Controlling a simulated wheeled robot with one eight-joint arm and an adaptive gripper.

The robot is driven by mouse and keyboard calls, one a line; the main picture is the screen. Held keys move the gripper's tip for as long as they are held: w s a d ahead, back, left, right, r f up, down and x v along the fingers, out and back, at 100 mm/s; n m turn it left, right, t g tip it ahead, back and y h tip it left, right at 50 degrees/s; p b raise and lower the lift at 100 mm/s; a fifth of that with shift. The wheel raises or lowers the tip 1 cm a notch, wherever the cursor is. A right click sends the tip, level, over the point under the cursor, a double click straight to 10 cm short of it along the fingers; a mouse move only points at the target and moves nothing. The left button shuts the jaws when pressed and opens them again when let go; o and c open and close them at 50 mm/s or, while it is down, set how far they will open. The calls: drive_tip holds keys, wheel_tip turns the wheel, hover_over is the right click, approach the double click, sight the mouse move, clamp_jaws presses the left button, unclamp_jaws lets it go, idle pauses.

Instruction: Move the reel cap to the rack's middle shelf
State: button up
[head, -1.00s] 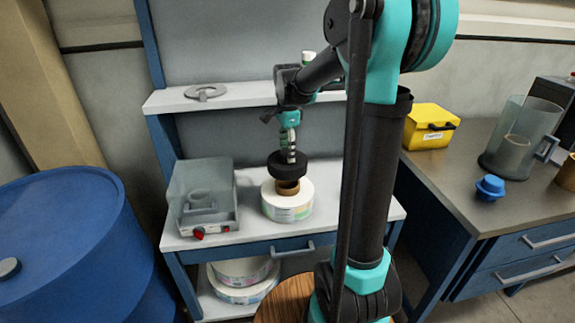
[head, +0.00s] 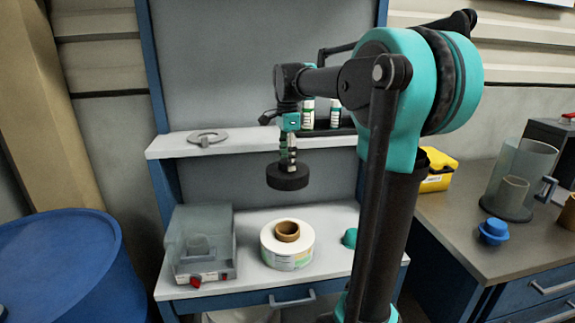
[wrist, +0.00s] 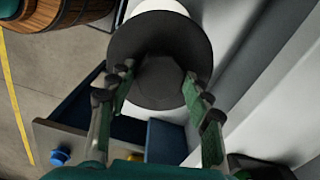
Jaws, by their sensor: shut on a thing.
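The reel cap is a black disc (head: 288,177) with a central hub. My gripper (head: 288,150) is shut on the hub and holds the cap in the air, above and apart from the label reel. In the wrist view the cap (wrist: 125,45) sits between the two fingers of my gripper (wrist: 160,85). The white label reel (head: 287,256) with a brown core (head: 287,230) stands on the lower white worktop. The rack's middle shelf (head: 240,144) is the white board behind and above, and the cap hangs lower than its front edge.
A grey ring (head: 208,137) lies on the shelf's left part. Bottles (head: 334,115) stand on its right. A clear-covered labeller (head: 200,245) is left of the reel, a teal item (head: 350,237) right. A blue drum (head: 60,265) stands at left.

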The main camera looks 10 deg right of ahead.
drive_tip(key=shift+r, duration=2.35)
